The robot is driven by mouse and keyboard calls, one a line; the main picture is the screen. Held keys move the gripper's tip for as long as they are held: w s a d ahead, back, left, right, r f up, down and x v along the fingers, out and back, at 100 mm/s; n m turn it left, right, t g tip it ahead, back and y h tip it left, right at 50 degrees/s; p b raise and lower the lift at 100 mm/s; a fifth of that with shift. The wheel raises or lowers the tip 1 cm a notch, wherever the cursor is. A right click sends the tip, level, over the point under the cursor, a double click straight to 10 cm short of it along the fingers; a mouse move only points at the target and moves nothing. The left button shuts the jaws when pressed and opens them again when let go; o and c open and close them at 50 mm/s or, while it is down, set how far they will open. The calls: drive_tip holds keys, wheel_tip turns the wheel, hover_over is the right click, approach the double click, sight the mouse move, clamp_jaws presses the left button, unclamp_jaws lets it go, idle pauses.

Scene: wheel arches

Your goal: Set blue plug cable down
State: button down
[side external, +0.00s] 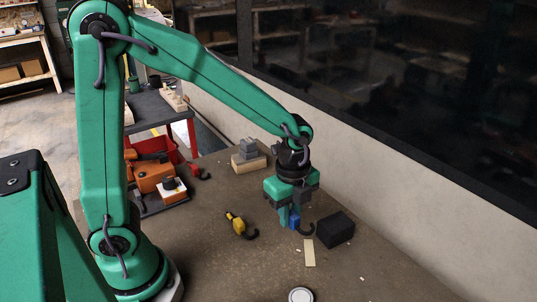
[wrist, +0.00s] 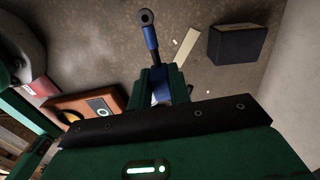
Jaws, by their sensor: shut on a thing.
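The blue plug cable (side external: 294,222) is between the fingers of my gripper (side external: 289,214), which points down over the brown table (side external: 215,255). Its black curved cable end (side external: 307,230) sticks out to the right in the side view. In the wrist view the blue plug (wrist: 151,38) extends up from between the green fingers of my gripper (wrist: 161,78), with a round dark end at the top. My gripper is shut on it. The plug is low near the table; I cannot tell whether it touches. The fingers hide part of it.
A black block (side external: 335,230) and a cream strip (side external: 309,252) lie close by on the right. A yellow plug cable (side external: 237,224) lies to the left, a red one (side external: 199,171) farther back. Grey blocks (side external: 248,149) stand behind. The wall (side external: 400,190) bounds the right.

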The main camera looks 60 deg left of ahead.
drive_tip(key=shift+d, duration=0.4)
drive_tip(key=shift+a, duration=0.1)
drive_tip(key=w+a+f, duration=0.2)
drive_tip(key=a, duration=0.1)
drive_tip(key=w+a+f, duration=0.1)
drive_tip(key=a+f, duration=0.1)
drive_tip(key=a, duration=0.1)
drive_tip(key=w+a+f, duration=0.2)
drive_tip(key=a+f, duration=0.1)
drive_tip(key=a, duration=0.1)
drive_tip(key=shift+w, duration=0.3)
drive_tip(key=shift+f, duration=2.05)
drive_tip(key=shift+f, duration=0.15)
drive_tip(key=c, duration=1.3)
unclamp_jaws()
